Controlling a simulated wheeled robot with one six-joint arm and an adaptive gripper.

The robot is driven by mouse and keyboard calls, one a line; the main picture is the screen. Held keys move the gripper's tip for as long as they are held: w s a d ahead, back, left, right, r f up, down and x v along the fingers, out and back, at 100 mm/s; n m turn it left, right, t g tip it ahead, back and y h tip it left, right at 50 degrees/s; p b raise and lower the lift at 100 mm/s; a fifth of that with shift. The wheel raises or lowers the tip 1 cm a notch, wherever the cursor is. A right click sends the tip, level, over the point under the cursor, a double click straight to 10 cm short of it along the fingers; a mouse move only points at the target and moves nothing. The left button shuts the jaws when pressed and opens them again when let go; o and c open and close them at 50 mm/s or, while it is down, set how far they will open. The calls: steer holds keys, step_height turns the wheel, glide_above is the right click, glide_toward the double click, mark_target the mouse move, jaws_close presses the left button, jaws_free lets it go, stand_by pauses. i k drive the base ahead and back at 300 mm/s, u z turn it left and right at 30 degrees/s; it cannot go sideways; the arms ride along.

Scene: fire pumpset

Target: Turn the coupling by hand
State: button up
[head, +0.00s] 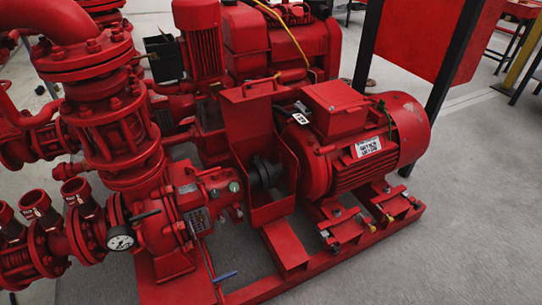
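The coupling (265,173) is a dark, round part on the shaft between the red pump (160,228) at left and the red electric motor (360,140) at right. It sits inside a red sheet-metal guard (250,125) whose near side is open, so the coupling shows from the front. The far side of the coupling is hidden. My gripper is not in view, and nothing touches the coupling in this view.
A red base frame (335,252) runs under pump and motor. A gauge (121,238), a blue-handled valve (225,277) and red pipes (100,130) crowd the left. A red panel on dark posts (415,40) stands behind the motor. Grey floor (460,220) is clear at right.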

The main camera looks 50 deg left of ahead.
mark_target(263, 174)
steer(key=u, duration=0.6)
steer(key=i, duration=0.9)
steer(key=u, duration=0.85)
